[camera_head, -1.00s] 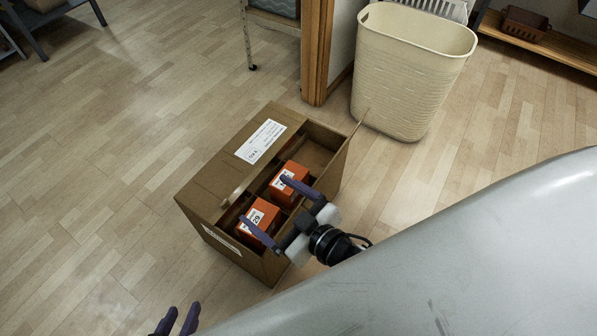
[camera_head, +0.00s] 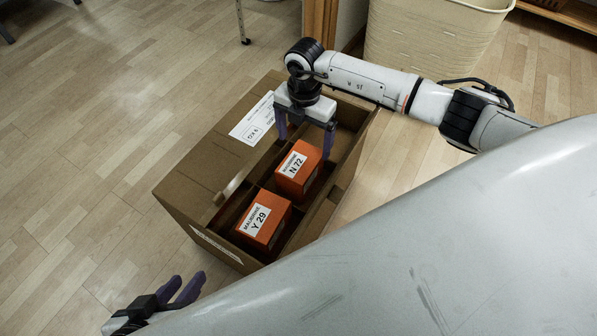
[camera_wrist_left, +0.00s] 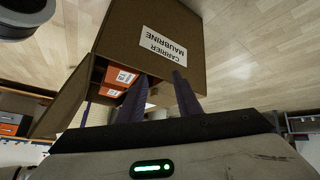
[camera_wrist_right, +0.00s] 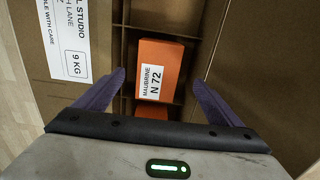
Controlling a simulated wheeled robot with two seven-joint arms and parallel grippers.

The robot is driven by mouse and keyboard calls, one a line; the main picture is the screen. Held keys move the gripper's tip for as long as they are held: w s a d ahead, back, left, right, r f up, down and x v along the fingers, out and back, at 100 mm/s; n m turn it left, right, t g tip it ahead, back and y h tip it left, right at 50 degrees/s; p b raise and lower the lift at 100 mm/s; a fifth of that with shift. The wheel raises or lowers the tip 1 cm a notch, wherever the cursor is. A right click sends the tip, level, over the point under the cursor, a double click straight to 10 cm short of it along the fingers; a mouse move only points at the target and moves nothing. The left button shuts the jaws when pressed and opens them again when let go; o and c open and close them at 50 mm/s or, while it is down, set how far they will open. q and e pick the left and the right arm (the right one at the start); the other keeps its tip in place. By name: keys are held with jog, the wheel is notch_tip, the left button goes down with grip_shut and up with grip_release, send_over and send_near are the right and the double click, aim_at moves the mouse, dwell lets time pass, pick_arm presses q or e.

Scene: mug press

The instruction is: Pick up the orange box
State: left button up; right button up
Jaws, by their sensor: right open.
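Two orange boxes sit in the divided slot of a large brown carton (camera_head: 185,187). The orange box labelled N 72 (camera_head: 299,177) is the further one, and the orange box labelled Y 29 (camera_head: 264,229) is nearer. My right gripper (camera_head: 305,140) is open above the carton, just behind the N 72 box. In the right wrist view the N 72 box (camera_wrist_right: 160,64) lies ahead between the spread purple fingers, with nothing held. My left gripper (camera_head: 190,290) is open and empty outside the carton, at the lower left. The left wrist view shows orange boxes (camera_wrist_left: 120,77) inside the carton.
A cream bin (camera_head: 425,45) stands behind the carton to the right. Thin dividers split the carton's inside, and an empty compartment lies at its far end. The wooden floor to the left is clear.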

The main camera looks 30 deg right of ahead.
aim_at(300, 161)
jog(key=f, duration=0.2)
jog(key=f+b, duration=0.1)
jog(key=f, duration=0.1)
jog(key=shift+s+a, duration=0.1)
jog(key=shift+a, duration=0.1)
jog(key=f+b, duration=0.2)
jog(key=f, duration=0.1)
jog(key=f+b, duration=0.1)
jog(key=f, duration=0.1)
jog(key=shift+s+a, duration=0.15)
jog(key=shift+a, duration=0.25)
jog(key=shift+f, duration=0.25)
jog(key=shift+r, duration=0.1)
jog(key=c, duration=1.3)
pick_arm(q)
jog(key=d+r, duration=0.1)
jog(key=w+d+r+t+h, duration=0.1)
jog(key=shift+d+r+h, duration=0.25)
jog(key=shift+r+h, duration=0.05)
jog(key=shift+r, duration=0.1)
pick_arm(e)
jog(key=shift+c, duration=0.3)
jog(key=shift+r, duration=0.1)
